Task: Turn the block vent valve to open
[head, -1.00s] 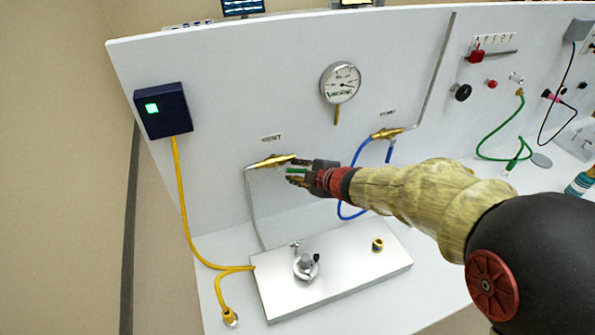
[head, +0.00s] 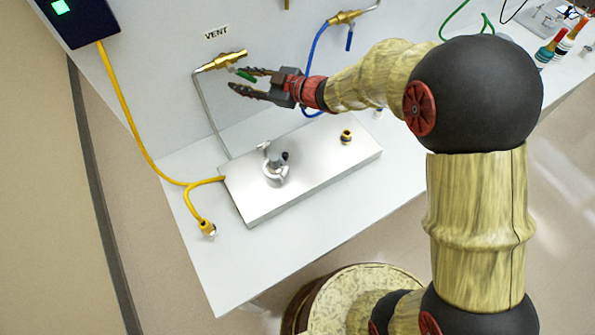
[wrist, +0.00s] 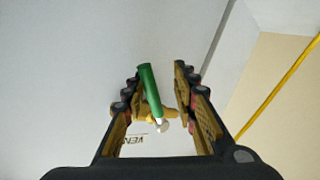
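The vent valve (head: 222,61) is a brass body on the white panel under a VENT label (head: 216,33). Its green handle (head: 246,75) slants down to the right, away from the brass body. My gripper (head: 237,79) is open in front of the valve, with the handle close to its upper finger. In the wrist view the green handle (wrist: 150,88) lies between the two spread fingers, nearer the left one. A gap shows on the right side. I cannot tell whether the left finger touches it. Part of the brass body is hidden behind the handle there.
A metal block (head: 320,173) with a clamp-like fitting (head: 275,167) sits on the white bench below. A second brass valve (head: 345,17) with a blue hose (head: 314,50) is to the right. A yellow cable (head: 125,120) hangs at left from a dark box (head: 75,18).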

